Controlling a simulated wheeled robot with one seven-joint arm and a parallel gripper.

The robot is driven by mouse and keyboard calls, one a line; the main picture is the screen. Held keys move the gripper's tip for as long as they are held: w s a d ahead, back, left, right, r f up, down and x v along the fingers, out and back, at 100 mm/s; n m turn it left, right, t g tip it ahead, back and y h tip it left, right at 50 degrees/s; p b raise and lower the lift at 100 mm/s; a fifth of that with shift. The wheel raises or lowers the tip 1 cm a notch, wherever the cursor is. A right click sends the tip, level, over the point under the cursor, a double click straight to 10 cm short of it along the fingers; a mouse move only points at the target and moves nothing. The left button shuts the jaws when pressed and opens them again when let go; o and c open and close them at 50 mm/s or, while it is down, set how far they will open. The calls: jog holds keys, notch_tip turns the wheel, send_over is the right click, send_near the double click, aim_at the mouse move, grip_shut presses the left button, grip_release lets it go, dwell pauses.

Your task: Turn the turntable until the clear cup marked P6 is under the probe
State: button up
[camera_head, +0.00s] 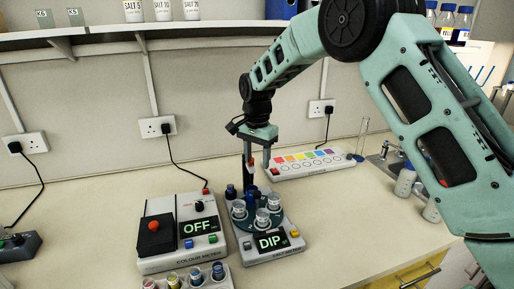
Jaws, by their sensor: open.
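The turntable (247,224) is a dark teal disc on a white salt meter (280,250) whose screen reads DIP. Several clear cups stand on the disc, among them a front one (262,217) and a right one (274,202). Their marks are too small to read, so I cannot tell which is P6. Dark blue parts stand at the disc's back and left. I cannot clearly make out the probe or which cup is under it. My gripper (257,168) is open and points down above the back of the meter. Whether it touches anything there is unclear.
A colour meter (160,257) with a red knob and an OFF screen stands close on the left. A rack of small jars (190,280) is in front. A strip with coloured squares (305,164) lies behind right. The bench to the front right is clear.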

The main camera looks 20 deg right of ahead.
jog(key=shift+r+b, duration=0.45)
jog(key=shift+r, duration=2.25)
